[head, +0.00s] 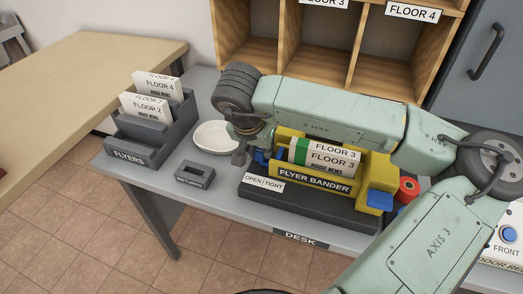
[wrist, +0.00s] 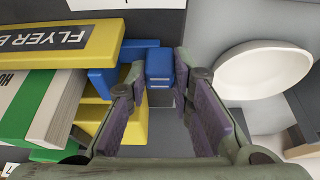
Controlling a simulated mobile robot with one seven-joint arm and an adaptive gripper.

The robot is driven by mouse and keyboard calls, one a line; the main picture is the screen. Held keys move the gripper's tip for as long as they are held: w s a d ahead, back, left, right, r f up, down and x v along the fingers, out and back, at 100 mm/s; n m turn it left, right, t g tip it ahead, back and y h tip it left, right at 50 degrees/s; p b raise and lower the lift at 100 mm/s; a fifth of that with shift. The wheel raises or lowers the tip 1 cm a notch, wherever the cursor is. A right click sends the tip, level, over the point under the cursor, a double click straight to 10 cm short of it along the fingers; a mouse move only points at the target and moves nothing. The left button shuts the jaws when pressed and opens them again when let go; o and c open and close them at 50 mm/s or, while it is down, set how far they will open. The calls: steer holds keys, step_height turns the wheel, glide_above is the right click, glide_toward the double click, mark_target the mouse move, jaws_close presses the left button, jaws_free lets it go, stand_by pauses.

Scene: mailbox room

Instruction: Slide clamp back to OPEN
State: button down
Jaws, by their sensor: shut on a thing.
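The yellow flyer bander (head: 315,182) sits on a dark base on the desk, with an OPEN|TIGHT label (head: 263,183) at its front left. Flyers (head: 325,156) marked FLOOR 3 stand in it, with a green strip at their left end. The blue clamp slider (wrist: 160,68) shows between my fingertips in the wrist view. My gripper (head: 241,152) points down at the bander's left end and is shut on the slider. In the head view my wrist and fingers hide most of the clamp, so I cannot tell its exact position along the label.
A white bowl (head: 212,138) lies close left of my gripper; it also shows in the wrist view (wrist: 262,70). A small dark tray (head: 194,176) and a grey FLYERS rack (head: 150,135) stand further left. Wooden mail slots (head: 315,50) rise behind the desk.

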steer(key=c, duration=1.4)
jaws_free()
steer(key=shift+a, duration=0.25)
steer(key=v, duration=1.2)
